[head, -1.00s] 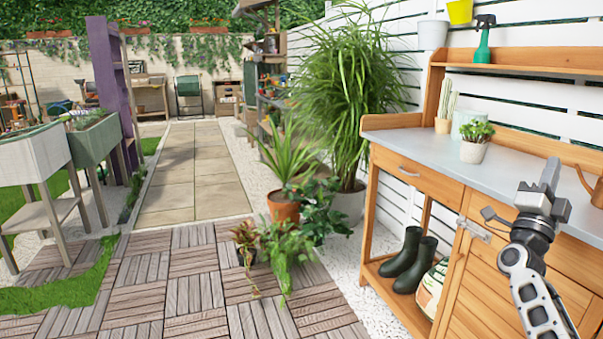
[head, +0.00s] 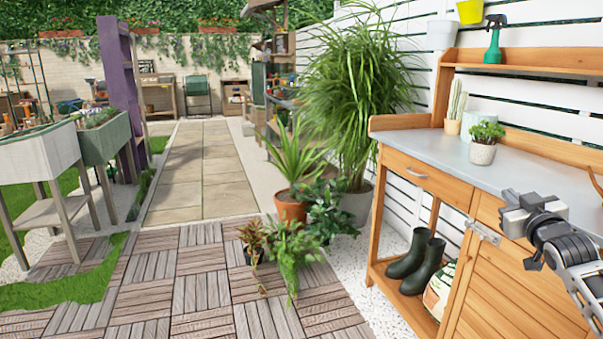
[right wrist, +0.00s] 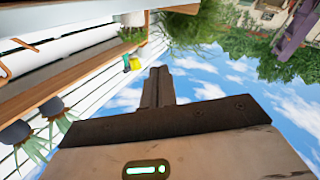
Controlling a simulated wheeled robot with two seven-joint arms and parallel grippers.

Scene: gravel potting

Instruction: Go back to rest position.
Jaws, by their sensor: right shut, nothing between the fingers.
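My right gripper (head: 512,200) is at the right side of the head view, in front of the potting bench's grey top (head: 450,158). It is shut and holds nothing. In the right wrist view the shut fingers (right wrist: 159,75) point up the picture against sky, with nothing between them. My left gripper does not show in the head view.
The wooden bench (head: 425,170) bears a potted succulent (head: 484,143), a cactus (head: 456,108) and, on its shelf, a green spray bottle (head: 494,40). Dark boots (head: 415,262) stand below. Potted plants (head: 289,207) stand left of it. Wooden deck tiles (head: 200,285) are mostly clear.

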